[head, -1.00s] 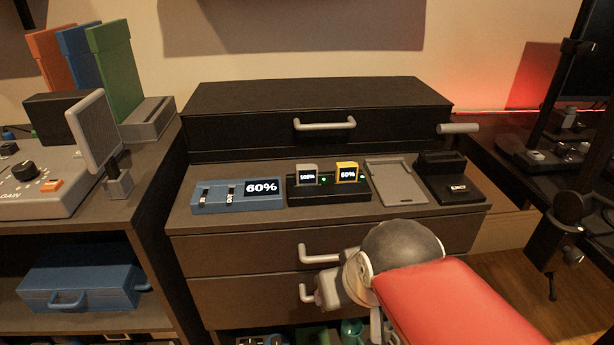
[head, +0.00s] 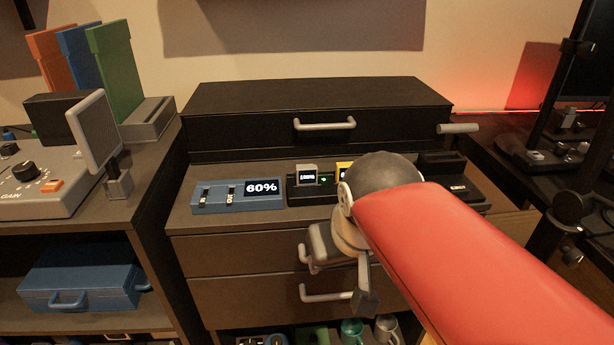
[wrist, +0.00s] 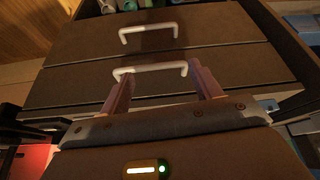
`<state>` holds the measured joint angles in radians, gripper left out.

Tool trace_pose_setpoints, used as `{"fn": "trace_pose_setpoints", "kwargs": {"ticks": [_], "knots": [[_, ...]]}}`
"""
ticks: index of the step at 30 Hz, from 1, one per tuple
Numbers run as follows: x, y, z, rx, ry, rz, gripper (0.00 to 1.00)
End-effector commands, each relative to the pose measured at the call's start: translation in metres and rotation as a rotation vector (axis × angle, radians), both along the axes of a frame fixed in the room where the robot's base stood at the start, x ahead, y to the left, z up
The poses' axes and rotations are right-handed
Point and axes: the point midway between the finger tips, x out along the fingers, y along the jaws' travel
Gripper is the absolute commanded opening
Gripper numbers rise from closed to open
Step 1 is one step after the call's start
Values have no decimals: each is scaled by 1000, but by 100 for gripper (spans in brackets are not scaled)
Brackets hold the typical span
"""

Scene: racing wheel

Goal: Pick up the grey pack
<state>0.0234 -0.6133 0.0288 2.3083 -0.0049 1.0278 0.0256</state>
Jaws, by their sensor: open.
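The grey pack (head: 308,174) stands upright in the left slot of a black charger (head: 300,195) on the cabinet top in the head view. Its small display is hard to read now, and a green light glows beside it. A yellow pack (head: 343,168) in the right slot is mostly hidden by my arm. My gripper (wrist: 161,72) is open and empty, its two pinkish fingers apart in front of the drawer fronts in the wrist view. In the head view it is below and to the right of the grey pack, largely hidden by my arm. The wrist view does not show the pack.
A blue box reading 60% (head: 238,195) sits left of the charger. A black drawer unit (head: 320,105) rises behind. Drawer handles (head: 326,293) stick out near my gripper. A grey monitor-like panel (head: 95,130) stands on the left desk.

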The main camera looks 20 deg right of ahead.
Motion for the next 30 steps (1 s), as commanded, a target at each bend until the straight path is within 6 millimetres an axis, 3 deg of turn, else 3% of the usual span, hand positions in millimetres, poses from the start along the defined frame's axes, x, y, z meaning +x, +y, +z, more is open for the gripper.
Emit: {"fn": "trace_pose_setpoints", "kwargs": {"ticks": [1,6,13,17,21,30], "knots": [[19,0,19,-3,33,-12,64],[80,4,74,-3,167,-52,64],[153,2,117,21,328,-103,64],[177,-2,126,38,385,-123,64],[188,-5,129,47,415,-133,64],[190,-4,99,49,420,-134,64]]}}
